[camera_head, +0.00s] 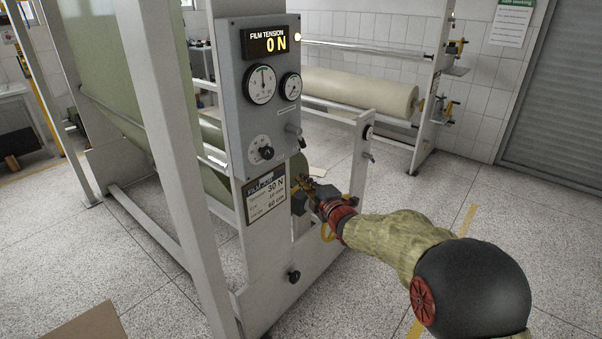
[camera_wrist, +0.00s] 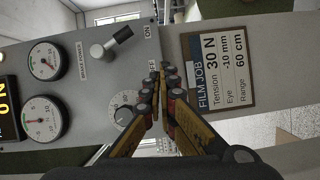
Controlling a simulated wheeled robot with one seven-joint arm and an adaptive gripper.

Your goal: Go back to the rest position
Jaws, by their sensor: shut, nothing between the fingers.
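My gripper (camera_head: 312,190) is at the front of the grey control panel (camera_head: 232,100), low near its bottom edge and the film job card (camera_head: 265,197). In the wrist view its two fingers meet at the tips (camera_wrist: 164,72), shut and empty, in front of the panel face. A switch lever (camera_wrist: 110,43) with an ON label and a small dial (camera_wrist: 127,112) are to the left of the fingertips. The film job card (camera_wrist: 217,72) is to their right. The display (camera_head: 270,43) reads film tension 0 N. Whether the fingers touch the panel I cannot tell.
The white machine frame (camera_head: 180,150) and a green film sheet (camera_head: 110,60) stand behind and left of the panel. A second stand with a beige roll (camera_head: 360,92) is at the back. The speckled floor (camera_head: 420,190) is clear on the right.

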